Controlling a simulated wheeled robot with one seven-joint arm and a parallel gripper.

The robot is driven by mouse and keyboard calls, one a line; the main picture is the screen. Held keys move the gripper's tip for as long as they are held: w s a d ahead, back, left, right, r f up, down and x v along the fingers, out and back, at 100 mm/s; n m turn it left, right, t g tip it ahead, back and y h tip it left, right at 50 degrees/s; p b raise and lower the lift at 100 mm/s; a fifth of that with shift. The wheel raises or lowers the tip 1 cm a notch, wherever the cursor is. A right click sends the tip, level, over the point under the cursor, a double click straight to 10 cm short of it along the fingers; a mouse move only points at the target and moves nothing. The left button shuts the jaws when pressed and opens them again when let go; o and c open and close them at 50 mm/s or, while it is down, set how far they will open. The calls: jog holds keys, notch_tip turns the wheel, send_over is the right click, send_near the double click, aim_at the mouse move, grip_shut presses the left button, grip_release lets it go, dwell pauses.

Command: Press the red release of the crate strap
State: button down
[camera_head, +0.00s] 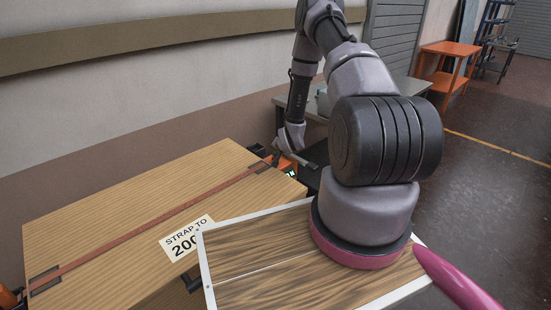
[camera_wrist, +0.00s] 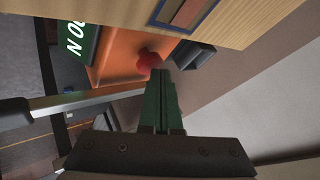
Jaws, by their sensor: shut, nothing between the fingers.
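The wooden crate (camera_head: 120,200) stands at the left in the head view, with a reddish strap (camera_head: 150,222) across its top. An orange strap device (camera_head: 284,166) sits at the crate's far right end. In the wrist view the orange housing (camera_wrist: 118,50) carries a round red release (camera_wrist: 148,61). My gripper (camera_wrist: 162,76) is shut and empty, its fingertips right beside the red release, at its lower right in the picture. I cannot tell whether they touch it. In the head view the red release is not discernible and my fingers are hard to make out.
A grey bar (camera_wrist: 75,98) extends left from near the fingertips in the wrist view. A dark green plate with white letters (camera_wrist: 84,42) is on the device. A label (camera_head: 187,237) lies on the crate. A table (camera_head: 285,98) stands behind my arm; open floor (camera_head: 485,185) is at right.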

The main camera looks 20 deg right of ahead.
jog(key=shift+f, duration=0.6)
dwell(0.4)
jog(key=shift+r, duration=1.35)
jog(key=shift+r, duration=2.5)
